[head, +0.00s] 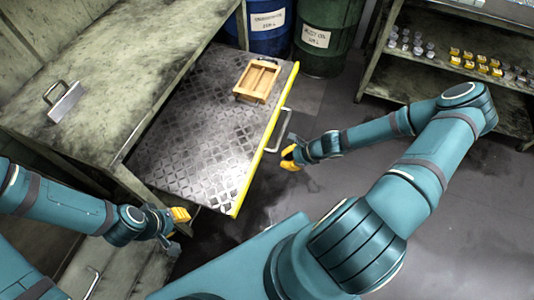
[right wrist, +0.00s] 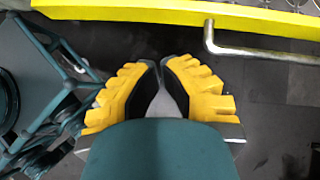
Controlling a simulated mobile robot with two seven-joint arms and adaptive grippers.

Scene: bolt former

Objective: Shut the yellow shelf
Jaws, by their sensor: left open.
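The yellow shelf (head: 190,135) is a pulled-out diamond-plate drawer with a yellow front edge. A metal bar handle (head: 284,131) sticks out from that edge. The right wrist view shows the yellow edge (right wrist: 200,12) across the top, with the handle (right wrist: 260,54) below it. My right gripper (head: 291,158) is in front of the shelf, just right of the handle, apart from it. Its yellow fingers show close together with a narrow gap (right wrist: 160,80) and nothing seen between them. My left gripper (head: 176,220) is open, left of the shelf's near corner.
A wooden tray (head: 258,80) lies on the shelf near its far end. The worn cabinet (head: 115,75) houses the shelf on the left. A blue barrel (head: 268,25) and a green barrel (head: 325,35) stand behind. A rack with small parts (head: 450,80) is at right.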

